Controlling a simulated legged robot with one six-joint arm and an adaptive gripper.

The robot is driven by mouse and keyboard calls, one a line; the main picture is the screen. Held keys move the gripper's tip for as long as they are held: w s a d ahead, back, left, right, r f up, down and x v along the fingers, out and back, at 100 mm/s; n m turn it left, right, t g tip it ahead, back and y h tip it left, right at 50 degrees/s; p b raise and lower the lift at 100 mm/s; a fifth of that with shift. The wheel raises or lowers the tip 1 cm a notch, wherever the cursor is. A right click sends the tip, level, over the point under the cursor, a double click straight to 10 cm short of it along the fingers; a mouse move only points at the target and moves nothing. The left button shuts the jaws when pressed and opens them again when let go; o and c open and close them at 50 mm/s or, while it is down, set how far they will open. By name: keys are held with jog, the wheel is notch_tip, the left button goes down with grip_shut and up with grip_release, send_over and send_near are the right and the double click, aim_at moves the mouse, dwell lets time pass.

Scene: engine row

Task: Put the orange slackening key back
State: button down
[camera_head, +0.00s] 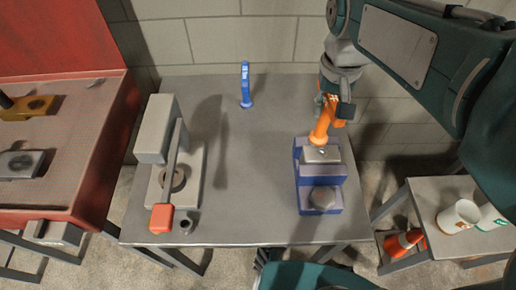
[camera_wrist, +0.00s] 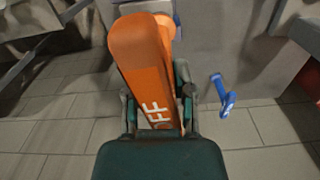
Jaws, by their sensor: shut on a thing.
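My gripper (camera_head: 338,104) is shut on the orange key (camera_head: 321,130) at the right of the grey table. The key tilts, and its lower end is at the grey top of a blue-and-grey block (camera_head: 306,191). I cannot tell whether it touches the block or sits in it. In the wrist view the orange key (camera_wrist: 140,62) shows large, with white letters reading "FF", between the dark fingers of my gripper (camera_wrist: 158,98). A blue key (camera_head: 246,84) stands upright at the back of the table; it also shows in the wrist view (camera_wrist: 223,95).
A grey fixture (camera_head: 155,128) with a long lever and an orange-red handle (camera_head: 161,217) stands on the left of the table (camera_head: 243,212). The table's middle is clear. A red bench (camera_head: 70,150) is at left. A side table at right holds white mugs (camera_head: 459,216).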

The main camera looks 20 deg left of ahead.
jog(key=s+a+f+m, duration=0.1)
jog(key=s+a+f, duration=0.3)
jog(key=s+a, duration=0.4)
jog(key=w+a+f, duration=0.9)
jog(key=w+f, duration=0.3)
jog(key=shift+a+f, duration=0.15)
jog(key=shift+f, duration=0.15)
jog(key=shift+c, duration=2.2)
grip_release()
jog(key=shift+f, duration=0.1)
notch_tip(320, 180, up, 12)
